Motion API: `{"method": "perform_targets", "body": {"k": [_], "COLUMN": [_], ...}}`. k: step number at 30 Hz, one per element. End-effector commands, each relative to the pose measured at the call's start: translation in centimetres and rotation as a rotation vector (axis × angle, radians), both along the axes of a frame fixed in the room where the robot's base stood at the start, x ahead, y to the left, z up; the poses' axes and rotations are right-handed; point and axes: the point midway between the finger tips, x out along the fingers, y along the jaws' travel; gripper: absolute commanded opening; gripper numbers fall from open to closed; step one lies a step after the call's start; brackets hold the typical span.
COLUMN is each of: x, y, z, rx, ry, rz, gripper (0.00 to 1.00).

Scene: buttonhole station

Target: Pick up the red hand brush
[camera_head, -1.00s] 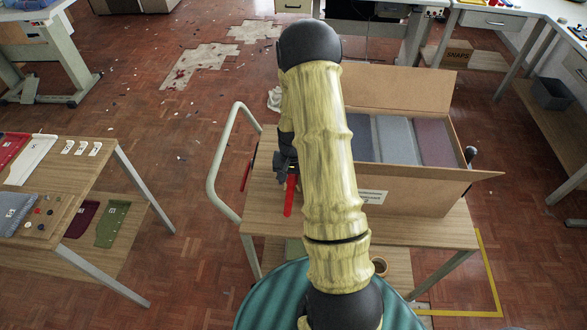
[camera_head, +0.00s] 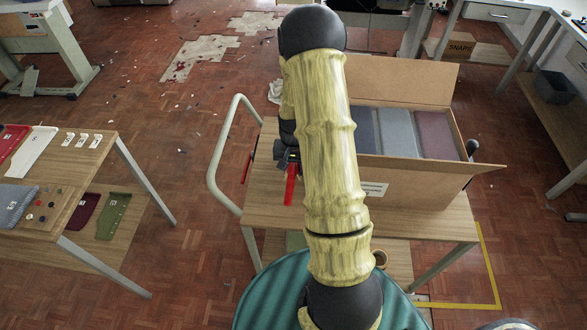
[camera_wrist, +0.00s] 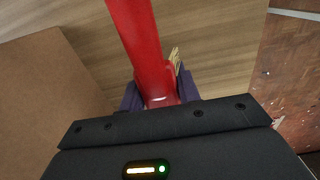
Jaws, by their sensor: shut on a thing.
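The red hand brush (camera_head: 290,185) shows as a narrow red handle at the left part of the trolley top, beside the open cardboard box. My gripper (camera_head: 287,155) is at its far end, partly hidden behind my arm. In the wrist view, my gripper (camera_wrist: 160,92) is shut on the red brush (camera_wrist: 138,40), whose handle runs up and out of the frame. A few pale bristles show beside the right finger. I cannot tell whether the brush touches the wood below it.
The wooden trolley (camera_head: 420,228) carries the open cardboard box (camera_head: 410,185) with grey and dark red contents, right of my gripper. A pale push handle (camera_head: 216,165) rises at its left. A side table (camera_head: 90,150) with fabric pieces stands further left. Open floor lies between them.

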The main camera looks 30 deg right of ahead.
Motion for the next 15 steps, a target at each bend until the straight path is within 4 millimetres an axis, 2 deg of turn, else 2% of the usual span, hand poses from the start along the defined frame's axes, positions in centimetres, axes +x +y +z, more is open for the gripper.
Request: {"method": "perform_targets", "body": {"k": [9, 15], "x": [0.1, 0.0], "y": [0.0, 0.0], "z": [6.0, 8.3], "rx": [-0.002, -0.001], "ry": [-0.005, -0.002], "rz": [0.000, 0.000], "gripper": [0.00, 0.00]}}
